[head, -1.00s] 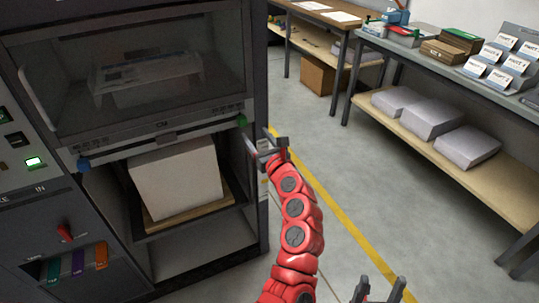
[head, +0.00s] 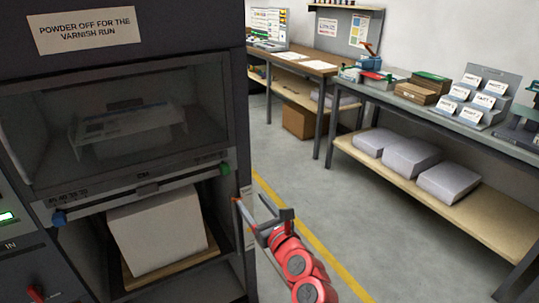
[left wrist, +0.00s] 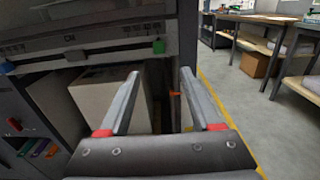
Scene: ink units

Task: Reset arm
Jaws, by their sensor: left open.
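My left gripper (head: 262,214) is at the end of my red arm, low in the middle of the head view, just right of the dark machine's front (head: 238,120). In the left wrist view its two fingers (left wrist: 160,76) stand wide apart with nothing between them. They point toward the machine's open lower bay. A white block of paper (head: 160,232) sits in that bay on a wooden board (head: 172,268). My right gripper is not in view.
A sign (head: 86,30) about powder is on the machine above a dark window (head: 130,115). A grey shelf table (head: 430,108) with boxes and card holders stands at the right, paper stacks (head: 410,157) below. Grey floor (head: 345,215) with a yellow line (head: 320,248) is clear between.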

